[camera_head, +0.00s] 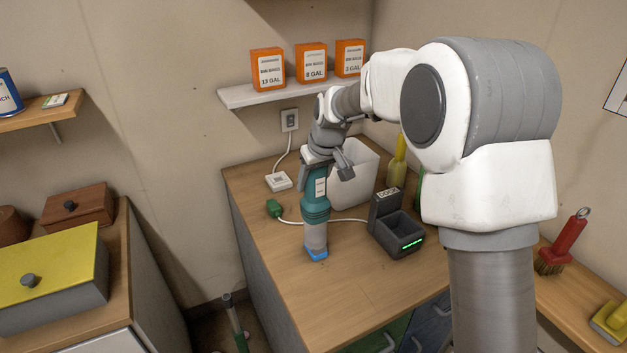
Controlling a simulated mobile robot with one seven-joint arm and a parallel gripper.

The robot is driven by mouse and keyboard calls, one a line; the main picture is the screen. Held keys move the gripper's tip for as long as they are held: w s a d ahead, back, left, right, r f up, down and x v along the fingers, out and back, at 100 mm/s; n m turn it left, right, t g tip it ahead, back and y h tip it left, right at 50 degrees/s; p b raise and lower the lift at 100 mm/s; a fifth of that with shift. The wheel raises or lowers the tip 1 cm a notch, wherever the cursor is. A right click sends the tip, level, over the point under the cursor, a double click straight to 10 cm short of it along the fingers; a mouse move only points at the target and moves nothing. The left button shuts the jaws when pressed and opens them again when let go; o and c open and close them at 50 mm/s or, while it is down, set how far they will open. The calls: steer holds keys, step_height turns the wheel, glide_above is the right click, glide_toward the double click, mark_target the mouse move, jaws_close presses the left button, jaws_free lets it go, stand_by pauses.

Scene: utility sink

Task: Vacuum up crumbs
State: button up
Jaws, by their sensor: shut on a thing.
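A handheld vacuum (315,204), teal and grey with a blue nozzle tip, stands nearly upright with its nozzle down at the wooden counter (290,290). My gripper (326,170) is shut on the upper part of the vacuum. Whether the nozzle touches the counter or hovers just above it, I cannot tell. I cannot make out crumbs clearly; only tiny dark specks show on the wood. A dark dock (398,232) with a green light strip sits right of the vacuum.
A white bin (358,172) stands behind the vacuum. Orange boxes (311,64) stand on a wall shelf. The counter's front left is clear.

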step_height(320, 180, up, 4)
steer(key=shift+f+p, duration=0.1)
steer(key=shift+p, duration=0.8)
steer(key=shift+r+p, duration=0.5)
steer(key=shift+r, duration=0.1)
steer(key=shift+r+p, duration=1)
steer(key=shift+r, duration=0.7)
steer(key=shift+d+f, duration=0.1)
